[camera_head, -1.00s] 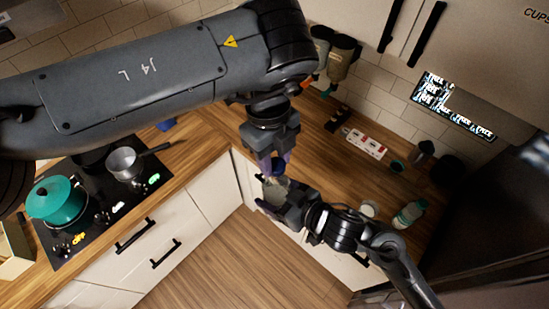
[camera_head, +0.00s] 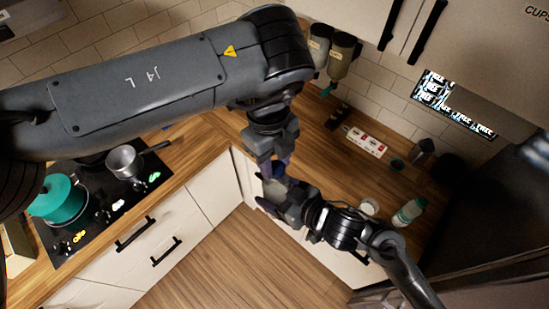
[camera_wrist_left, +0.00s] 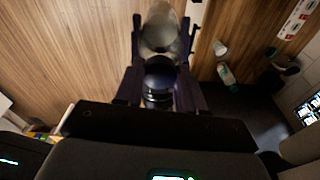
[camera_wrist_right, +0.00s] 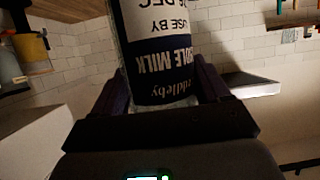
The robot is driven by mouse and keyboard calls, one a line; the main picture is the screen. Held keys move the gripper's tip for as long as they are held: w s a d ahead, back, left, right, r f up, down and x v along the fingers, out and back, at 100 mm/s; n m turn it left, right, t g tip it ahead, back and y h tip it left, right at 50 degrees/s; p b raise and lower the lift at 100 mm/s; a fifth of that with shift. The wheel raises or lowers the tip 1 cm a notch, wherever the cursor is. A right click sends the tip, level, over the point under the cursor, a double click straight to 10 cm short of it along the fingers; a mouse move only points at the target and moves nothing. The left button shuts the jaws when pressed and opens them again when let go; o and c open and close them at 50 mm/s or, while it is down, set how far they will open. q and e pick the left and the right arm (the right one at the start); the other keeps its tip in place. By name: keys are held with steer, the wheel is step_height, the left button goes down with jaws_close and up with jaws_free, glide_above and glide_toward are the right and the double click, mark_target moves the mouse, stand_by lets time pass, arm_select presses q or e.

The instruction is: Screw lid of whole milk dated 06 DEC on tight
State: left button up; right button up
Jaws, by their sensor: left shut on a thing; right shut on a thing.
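The whole milk bottle (camera_wrist_right: 160,45) fills the middle of the right wrist view. Its dark blue and white label reads upside down, with "USE BY", "DEC" and "MILK" legible. My right gripper (camera_head: 276,200) is shut around the bottle's body, which shows pale in the head view (camera_head: 272,188). My left gripper (camera_head: 271,170) is directly above, shut on the dark lid (camera_wrist_left: 159,68) over the bottle's mouth. The bottle's pale body (camera_wrist_left: 160,32) shows beyond the lid in the left wrist view. The fingers hide the join, so I cannot tell how tightly the lid sits.
Both grippers are in front of the wooden counter's edge, above open floor (camera_head: 235,262). A second bottle (camera_head: 408,212) and a small white container (camera_head: 369,207) stand on the counter at right. A teal pot (camera_head: 57,199) and a saucepan (camera_head: 125,162) are on the stove at left.

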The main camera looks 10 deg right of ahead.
arm_select(q)
steer(key=shift+f, duration=0.55)
